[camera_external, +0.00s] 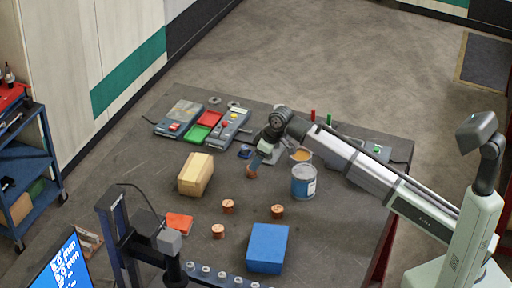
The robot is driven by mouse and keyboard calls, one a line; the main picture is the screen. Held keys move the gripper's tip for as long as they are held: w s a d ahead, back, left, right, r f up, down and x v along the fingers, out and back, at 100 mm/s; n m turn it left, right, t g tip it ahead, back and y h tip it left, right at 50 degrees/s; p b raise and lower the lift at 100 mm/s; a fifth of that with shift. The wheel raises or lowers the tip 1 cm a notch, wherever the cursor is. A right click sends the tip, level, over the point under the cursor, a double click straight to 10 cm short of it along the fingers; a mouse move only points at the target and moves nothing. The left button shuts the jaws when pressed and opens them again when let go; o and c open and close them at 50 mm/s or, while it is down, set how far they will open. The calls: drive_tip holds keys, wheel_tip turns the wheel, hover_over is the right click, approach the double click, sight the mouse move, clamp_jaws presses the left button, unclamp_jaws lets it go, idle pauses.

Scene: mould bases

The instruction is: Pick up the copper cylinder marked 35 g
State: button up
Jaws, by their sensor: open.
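Three short copper cylinders stand on the dark table's near middle: one (228,206), another to its right (277,211), and a third nearer the front (218,231). A further copper cylinder (251,172) is right at the tip of my gripper (256,164). My gripper reaches down over the table and is open. I cannot tell whether its fingers are around that cylinder or just above it. Any marks on the cylinders are too small to read, so I cannot tell which is 35 g.
A wooden block (196,174) stands left of my gripper, and a blue-labelled can (304,181) stands to its right. A blue box (267,248) and an orange-red item (179,223) lie nearer the front. Devices with red and green trays (197,133) sit behind. A dark post stands front left.

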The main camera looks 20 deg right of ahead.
drive_tip(key=x, duration=0.5)
drive_tip(key=shift+w, duration=0.15)
drive_tip(key=shift+d, duration=0.1)
drive_tip(key=shift+r, duration=0.1)
clamp_jaws()
idle(0.3)
